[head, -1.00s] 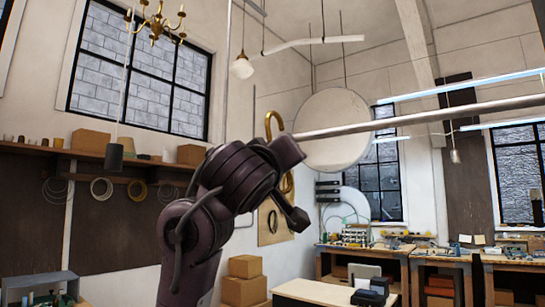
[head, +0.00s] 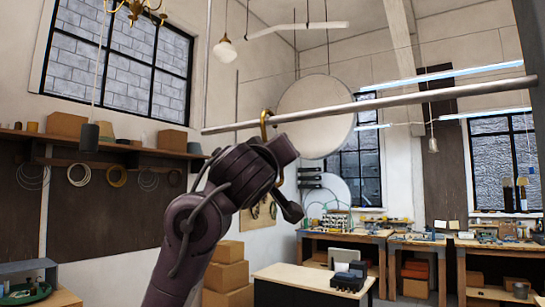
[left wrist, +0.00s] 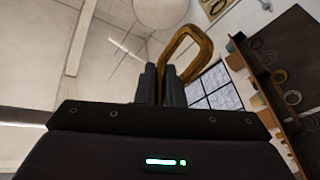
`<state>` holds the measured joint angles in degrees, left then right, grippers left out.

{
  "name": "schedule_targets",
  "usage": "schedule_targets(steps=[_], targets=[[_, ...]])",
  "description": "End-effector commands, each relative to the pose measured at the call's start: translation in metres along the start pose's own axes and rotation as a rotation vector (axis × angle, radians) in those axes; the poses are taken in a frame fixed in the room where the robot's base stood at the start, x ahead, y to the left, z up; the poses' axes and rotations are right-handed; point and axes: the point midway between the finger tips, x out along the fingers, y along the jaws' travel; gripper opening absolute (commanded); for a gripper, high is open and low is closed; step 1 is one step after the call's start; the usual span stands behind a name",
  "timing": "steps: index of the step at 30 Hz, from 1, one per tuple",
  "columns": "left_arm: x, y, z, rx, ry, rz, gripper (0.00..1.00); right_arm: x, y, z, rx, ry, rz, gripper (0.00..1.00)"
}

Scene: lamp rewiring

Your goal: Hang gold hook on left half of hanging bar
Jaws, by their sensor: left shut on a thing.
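The hanging bar (head: 400,101) is a long grey rod crossing the head view, with its left end free. The gold hook (head: 264,119) stands upright at the bar's left half, a short way in from that end. Its curved top overlaps the bar; I cannot tell whether it is over the bar or only in front of it. My left gripper (head: 282,151) is just below the bar. In the left wrist view, the left gripper (left wrist: 161,82) is shut on the gold hook (left wrist: 196,42), whose loop rises above the fingers. My right gripper is not in view.
A pendant lamp (head: 224,52) and a large pale disc (head: 315,117) are beyond the bar. Workbenches (head: 420,243) stand at the back right, and stacked boxes (head: 229,270) lower down. A shelf (head: 90,145) runs along the left wall. The space around the bar looks free.

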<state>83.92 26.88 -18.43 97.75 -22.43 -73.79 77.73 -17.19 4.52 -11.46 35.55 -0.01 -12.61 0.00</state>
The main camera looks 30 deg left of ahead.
Motion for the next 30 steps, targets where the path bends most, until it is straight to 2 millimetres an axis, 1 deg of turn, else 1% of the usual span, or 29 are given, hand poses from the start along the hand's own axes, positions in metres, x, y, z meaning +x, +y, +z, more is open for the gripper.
schedule_targets(steps=[11,12,17,26,30], targets=[[0.0,-0.0007,0.0018,0.001,0.0,0.001,0.0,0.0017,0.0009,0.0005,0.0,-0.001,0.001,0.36],[0.0,-0.0007,0.0018,0.001,0.0,0.001,0.12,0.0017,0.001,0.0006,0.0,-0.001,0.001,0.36],[0.0,-0.0007,0.0018,0.001,0.0,0.001,0.33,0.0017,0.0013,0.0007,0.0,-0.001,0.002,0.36],[0.0002,-0.0012,0.0021,0.001,0.0,0.0,0.34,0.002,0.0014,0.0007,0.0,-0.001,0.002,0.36],[0.0025,-0.0049,0.0033,0.0,-0.001,0.001,0.34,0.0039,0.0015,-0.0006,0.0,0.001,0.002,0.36]])
